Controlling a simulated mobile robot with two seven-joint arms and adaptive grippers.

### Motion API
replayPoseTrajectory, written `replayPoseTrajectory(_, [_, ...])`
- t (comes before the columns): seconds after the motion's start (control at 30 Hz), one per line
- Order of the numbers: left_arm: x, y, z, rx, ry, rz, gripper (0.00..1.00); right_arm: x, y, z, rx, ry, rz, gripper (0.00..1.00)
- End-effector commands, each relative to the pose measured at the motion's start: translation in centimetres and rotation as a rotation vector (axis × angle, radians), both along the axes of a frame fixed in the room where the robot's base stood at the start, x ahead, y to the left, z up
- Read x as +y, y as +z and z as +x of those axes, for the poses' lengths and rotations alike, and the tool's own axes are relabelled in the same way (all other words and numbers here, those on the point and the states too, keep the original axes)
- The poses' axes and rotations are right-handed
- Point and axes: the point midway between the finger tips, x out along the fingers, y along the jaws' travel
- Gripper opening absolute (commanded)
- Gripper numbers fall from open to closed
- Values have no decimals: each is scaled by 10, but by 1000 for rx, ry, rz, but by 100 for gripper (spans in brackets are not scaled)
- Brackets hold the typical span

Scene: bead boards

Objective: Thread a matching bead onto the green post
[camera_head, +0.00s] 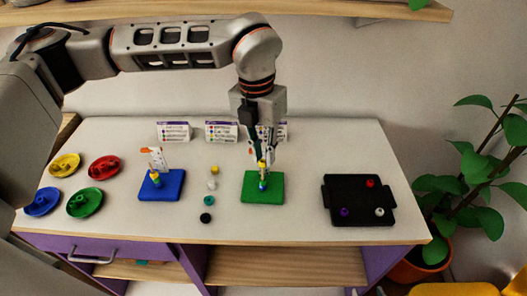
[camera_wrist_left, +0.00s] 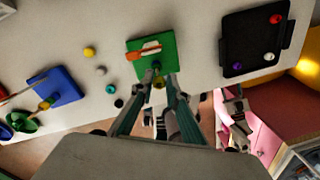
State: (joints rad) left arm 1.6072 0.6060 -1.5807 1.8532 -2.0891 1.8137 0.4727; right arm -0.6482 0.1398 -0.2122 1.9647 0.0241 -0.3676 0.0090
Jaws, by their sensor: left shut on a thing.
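The green board (camera_head: 252,194) lies near the table's middle and shows in the wrist view (camera_wrist_left: 134,45) with an orange and white piece on it. My left gripper (camera_head: 262,168) points down over this board. It is shut on a small yellow bead (camera_wrist_left: 158,83), close to the board's post. The fingers hide much of the post, so I cannot tell whether the bead is around it. Small blue and white spots show below the fingertips in the head view. Loose yellow (camera_head: 214,170), white (camera_head: 212,185), teal (camera_head: 209,201) and black (camera_head: 206,217) beads lie left of the board.
A blue board (camera_head: 173,188) with a beaded post stands left. A black tray (camera_head: 350,204) holds red, purple and white beads at right. Yellow, red, blue and green dishes (camera_head: 83,210) lie far left. A grey mechanism, seemingly my right gripper (camera_wrist_left: 236,112), shows beyond the table edge.

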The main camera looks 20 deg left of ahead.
Motion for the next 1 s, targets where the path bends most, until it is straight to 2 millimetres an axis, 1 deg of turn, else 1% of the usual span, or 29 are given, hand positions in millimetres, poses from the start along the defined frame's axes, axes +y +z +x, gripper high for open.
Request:
replayPoseTrajectory(0.6, [0,-18,0,1,0,0,6,0,-18,-3,10,1,-1,40])
replayPoseTrajectory(0.97, [0,-19,0,0,0,0,6,0,-17,-2,7,0,0,40])
replayPoseTrajectory(1.0, [0,-19,0,0,0,0,25,0,-17,-2,6,0,0,40])
